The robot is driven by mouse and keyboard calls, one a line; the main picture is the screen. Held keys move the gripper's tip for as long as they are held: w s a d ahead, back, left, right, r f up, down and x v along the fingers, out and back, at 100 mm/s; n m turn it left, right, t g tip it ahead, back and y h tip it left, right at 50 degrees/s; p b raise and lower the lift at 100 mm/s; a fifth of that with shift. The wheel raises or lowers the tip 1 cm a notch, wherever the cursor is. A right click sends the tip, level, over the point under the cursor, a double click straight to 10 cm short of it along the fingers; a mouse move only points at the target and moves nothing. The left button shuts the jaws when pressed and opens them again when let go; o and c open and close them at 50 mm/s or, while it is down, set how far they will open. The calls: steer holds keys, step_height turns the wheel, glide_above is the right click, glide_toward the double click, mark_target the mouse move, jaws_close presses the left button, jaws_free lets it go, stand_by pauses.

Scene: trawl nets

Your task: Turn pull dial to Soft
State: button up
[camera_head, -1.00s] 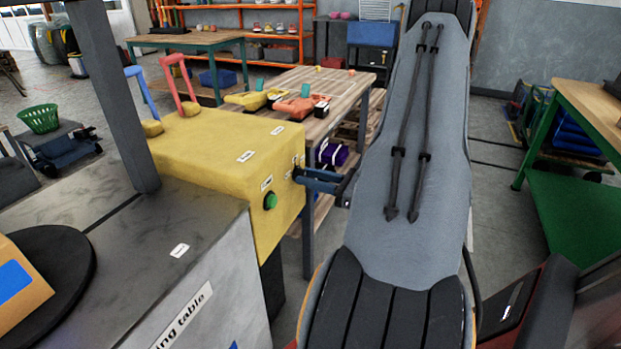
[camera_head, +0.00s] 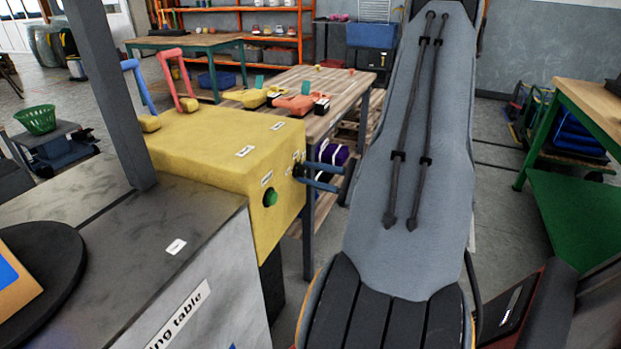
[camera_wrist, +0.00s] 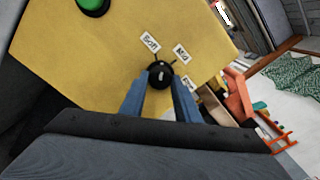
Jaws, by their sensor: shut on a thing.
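The pull dial (camera_wrist: 160,70) is a small round black knob on the side of a yellow machine box (camera_head: 215,140). Small white labels sit around it in the wrist view; the upper left one (camera_wrist: 149,43) seems to read Soft, and the other two are hard to read. A pale mark shows on the knob, but I cannot tell which label it points to. My gripper (camera_wrist: 164,86) has its two blue fingers shut on the dial, one on each side. In the head view my gripper (camera_head: 312,178) reaches the box's right face, its fingers mostly hiding the dial.
A green button (camera_head: 270,197) is on the same box, left of the dial. Blue and red handles (camera_head: 180,80) stand on its far side. A wooden table (camera_head: 325,98) with yellow and orange items is behind. A grey post (camera_head: 103,90) rises at the left.

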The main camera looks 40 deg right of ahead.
steer(key=shift+n+b, duration=1.05)
steer(key=shift+n, duration=1.05)
steer(key=o, duration=1)
steer(key=v, duration=0.7)
steer(key=shift+s+d, duration=0.15)
steer(key=shift+s, duration=0.2)
